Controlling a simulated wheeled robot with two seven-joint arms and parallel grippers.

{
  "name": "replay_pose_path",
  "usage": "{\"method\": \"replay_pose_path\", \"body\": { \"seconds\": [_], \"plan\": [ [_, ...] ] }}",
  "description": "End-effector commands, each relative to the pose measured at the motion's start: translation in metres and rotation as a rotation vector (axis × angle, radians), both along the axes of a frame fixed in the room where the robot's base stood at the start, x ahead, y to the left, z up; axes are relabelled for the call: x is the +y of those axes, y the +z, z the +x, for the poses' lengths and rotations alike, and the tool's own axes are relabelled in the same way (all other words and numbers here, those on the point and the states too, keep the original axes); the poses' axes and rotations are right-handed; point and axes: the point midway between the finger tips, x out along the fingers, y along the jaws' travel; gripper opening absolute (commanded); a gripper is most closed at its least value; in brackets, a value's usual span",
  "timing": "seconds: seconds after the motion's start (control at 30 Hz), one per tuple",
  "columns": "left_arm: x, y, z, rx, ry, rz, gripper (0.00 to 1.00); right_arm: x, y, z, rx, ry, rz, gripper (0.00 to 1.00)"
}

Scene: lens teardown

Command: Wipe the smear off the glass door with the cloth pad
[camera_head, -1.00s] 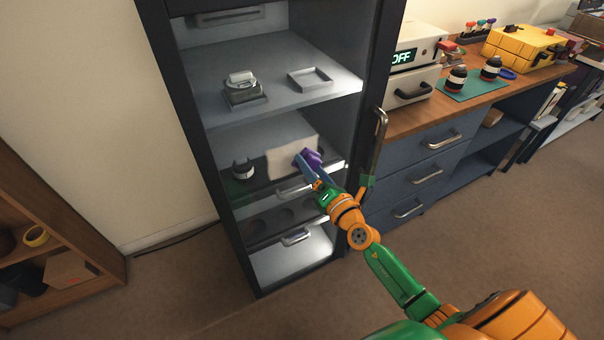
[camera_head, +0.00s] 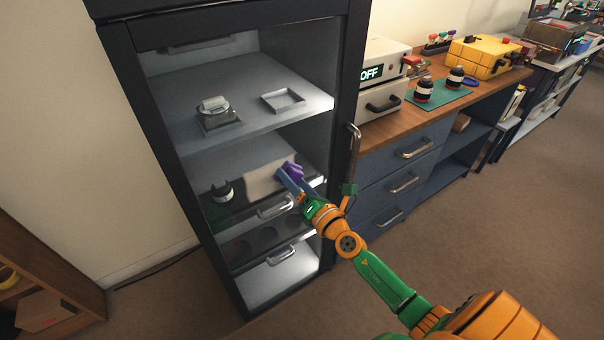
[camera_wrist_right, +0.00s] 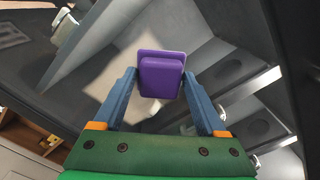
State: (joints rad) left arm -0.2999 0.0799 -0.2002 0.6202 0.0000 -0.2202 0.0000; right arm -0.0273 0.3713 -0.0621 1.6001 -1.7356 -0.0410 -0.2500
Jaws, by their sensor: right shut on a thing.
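The cloth pad (camera_head: 293,171) is purple and is held between the fingers of my right gripper (camera_head: 287,176). The wrist view shows the pad (camera_wrist_right: 161,76) clamped between the two blue fingertips. The smear (camera_head: 262,182) is a pale beige patch on the glass door (camera_head: 225,240) of a tall dark cabinet. The pad overlaps the smear's right side in the head view and hides part of it. In the wrist view pale smear (camera_wrist_right: 136,45) shows around the pad. I cannot tell if the pad touches the glass. My left gripper is not in view.
The door's upright handle (camera_head: 353,158) stands close to the right of my right wrist. Behind the glass are shelves with a small device (camera_head: 217,115), a tray (camera_head: 282,100) and a dark jar (camera_head: 222,191). A wooden-topped counter (camera_head: 385,125) stands to the right.

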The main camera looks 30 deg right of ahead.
Motion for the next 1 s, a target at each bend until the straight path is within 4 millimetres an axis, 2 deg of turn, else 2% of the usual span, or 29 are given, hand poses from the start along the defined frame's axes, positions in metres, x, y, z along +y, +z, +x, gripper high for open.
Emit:
{"method": "replay_pose_path", "body": {
  "seconds": [0.2, 0.43, 0.67, 1.0],
  "plan": [
    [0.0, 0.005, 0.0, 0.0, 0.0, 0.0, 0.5, 0.012, 0.0, -0.001, 0.001, 0.001, 0.001, 0.29],
    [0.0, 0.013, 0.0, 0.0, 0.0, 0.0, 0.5, 0.037, 0.001, 0.001, 0.001, 0.0, 0.002, 0.29],
    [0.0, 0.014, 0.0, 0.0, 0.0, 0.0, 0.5, 0.046, 0.0, 0.001, 0.001, 0.002, 0.0, 0.29],
    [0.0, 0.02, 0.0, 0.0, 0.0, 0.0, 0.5, 0.078, 0.0, -0.002, 0.001, 0.002, 0.001, 0.29]
  ]
}}
